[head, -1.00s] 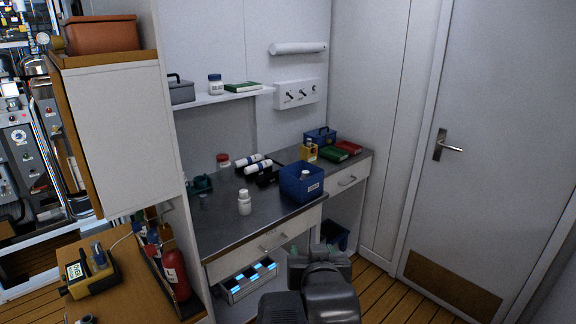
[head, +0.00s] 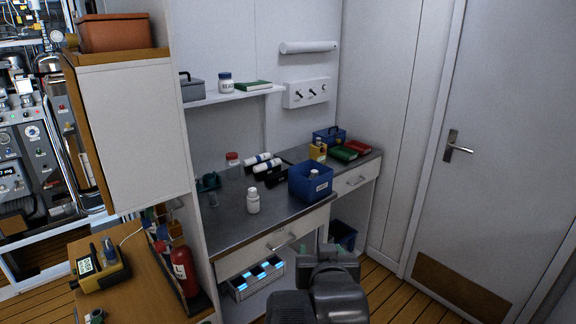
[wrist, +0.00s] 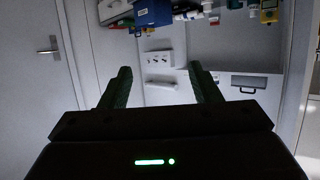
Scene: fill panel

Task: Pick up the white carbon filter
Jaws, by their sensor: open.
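Two white cylinders with dark bands, which look like the filters, lie on a black holder (head: 277,179) at the back of the grey counter. One is the rear cylinder (head: 257,159), the other the front cylinder (head: 267,166). I cannot tell which is the carbon filter. A white capped bottle (head: 253,201) stands upright nearer the counter's front. My gripper (head: 327,254) is in front of the counter, well apart from the cylinders. In the wrist view my gripper (wrist: 160,70) has its two fingers wide apart with nothing between them.
A blue bin (head: 310,184) stands on the counter (head: 228,222), right of the cylinders. A red-capped jar (head: 232,159) is behind. A wall shelf (head: 232,94) hangs above. A tall cabinet (head: 135,130) borders the left; a door (head: 470,150) is at right.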

